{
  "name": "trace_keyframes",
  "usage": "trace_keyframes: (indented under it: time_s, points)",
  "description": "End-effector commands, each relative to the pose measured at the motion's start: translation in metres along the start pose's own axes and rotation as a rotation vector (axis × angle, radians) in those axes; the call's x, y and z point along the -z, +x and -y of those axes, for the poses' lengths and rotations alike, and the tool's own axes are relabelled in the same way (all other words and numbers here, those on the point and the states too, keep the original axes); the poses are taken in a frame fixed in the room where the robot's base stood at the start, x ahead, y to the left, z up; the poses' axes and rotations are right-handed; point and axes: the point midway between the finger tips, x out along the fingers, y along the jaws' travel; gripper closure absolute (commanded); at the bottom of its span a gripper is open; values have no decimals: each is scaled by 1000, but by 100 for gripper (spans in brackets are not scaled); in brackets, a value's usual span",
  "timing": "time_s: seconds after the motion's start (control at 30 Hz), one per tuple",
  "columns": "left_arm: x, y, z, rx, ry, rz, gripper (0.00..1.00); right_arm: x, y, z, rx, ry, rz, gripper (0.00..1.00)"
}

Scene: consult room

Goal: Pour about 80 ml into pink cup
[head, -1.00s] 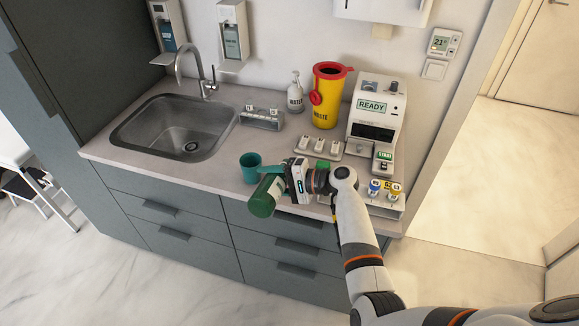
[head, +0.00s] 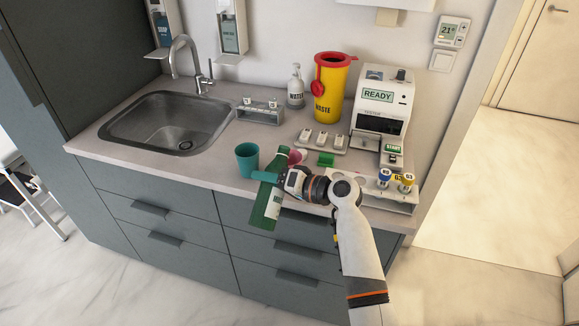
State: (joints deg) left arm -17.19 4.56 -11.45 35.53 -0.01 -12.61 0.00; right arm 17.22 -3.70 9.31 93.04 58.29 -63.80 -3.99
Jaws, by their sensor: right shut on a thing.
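My right gripper (head: 280,182) is shut on a green bottle (head: 259,212) with a pale label. It holds the bottle at the counter's front edge, with the bottle's lower end hanging in front of the drawers. The bottle leans slightly, its upper part toward the right. The pink cup (head: 297,156) stands on the counter just behind the bottle and gripper, partly hidden by them. A teal cup (head: 247,159) stands to the left of the bottle. The bottle's mouth and the insides of both cups are not clear. My left gripper is out of view.
The sink (head: 170,124) is at left. A tray (head: 321,140), green block (head: 326,159) and capped vials (head: 396,180) are at right.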

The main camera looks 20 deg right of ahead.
Motion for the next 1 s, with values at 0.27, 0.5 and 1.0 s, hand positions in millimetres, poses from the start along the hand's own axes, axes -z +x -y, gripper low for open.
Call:
trace_keyframes:
  time_s: [0.27, 0.5, 1.0]
  points:
    - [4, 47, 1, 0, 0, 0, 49, -19, 0, -3, -3, -284, 73, 73]
    - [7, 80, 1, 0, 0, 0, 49, -22, -2, -12, -4, -507, 132, 73]
    - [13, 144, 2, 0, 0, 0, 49, -24, -4, -17, 0, -878, 231, 73]
